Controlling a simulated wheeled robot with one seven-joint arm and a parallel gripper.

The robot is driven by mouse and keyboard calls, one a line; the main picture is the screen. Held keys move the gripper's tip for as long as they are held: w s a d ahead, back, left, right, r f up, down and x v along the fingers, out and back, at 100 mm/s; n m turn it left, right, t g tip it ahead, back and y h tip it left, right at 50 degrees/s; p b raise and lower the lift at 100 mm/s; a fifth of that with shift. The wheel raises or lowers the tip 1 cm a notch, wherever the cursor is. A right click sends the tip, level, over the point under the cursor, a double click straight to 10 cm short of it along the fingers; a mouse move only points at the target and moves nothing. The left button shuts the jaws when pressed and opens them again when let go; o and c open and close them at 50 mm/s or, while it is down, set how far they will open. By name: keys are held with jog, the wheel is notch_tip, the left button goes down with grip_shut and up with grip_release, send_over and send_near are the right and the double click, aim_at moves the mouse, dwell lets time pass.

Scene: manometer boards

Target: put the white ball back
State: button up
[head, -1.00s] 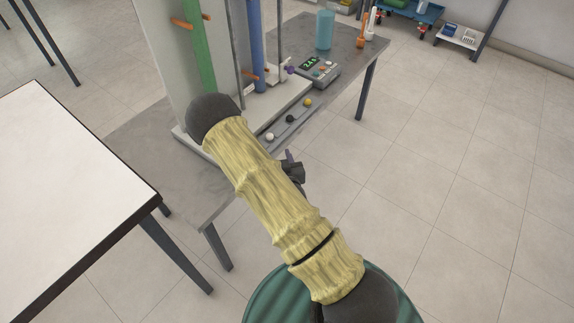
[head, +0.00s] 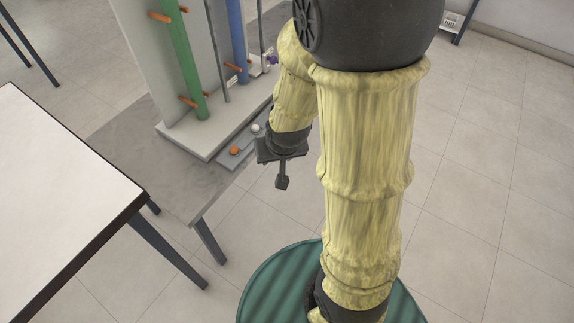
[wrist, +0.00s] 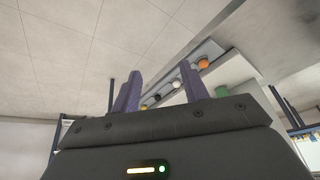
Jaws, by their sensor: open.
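The white ball (head: 255,128) sits on a narrow grey tray (head: 224,164) at the table's edge, behind an orange ball (head: 233,150). The wrist view also shows the white ball (wrist: 177,83) in a row with the orange ball (wrist: 203,62), a black ball (wrist: 157,97) and a yellow ball (wrist: 144,106). My gripper (wrist: 160,72) is open, with its two purple fingers apart and nothing held. In the head view it hangs to the right of the white ball, and its fingers are hidden.
The manometer board with a green tube (head: 186,72) and a blue tube (head: 237,42) stands on a pale base (head: 190,145) just behind the tray. A white-topped table (head: 62,185) stands at the left. The floor to the right is open.

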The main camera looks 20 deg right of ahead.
jog(key=s+r+n+g, duration=0.1)
jog(key=s+r+g, duration=0.1)
jog(key=s, duration=0.4)
jog(key=shift+v, duration=0.85)
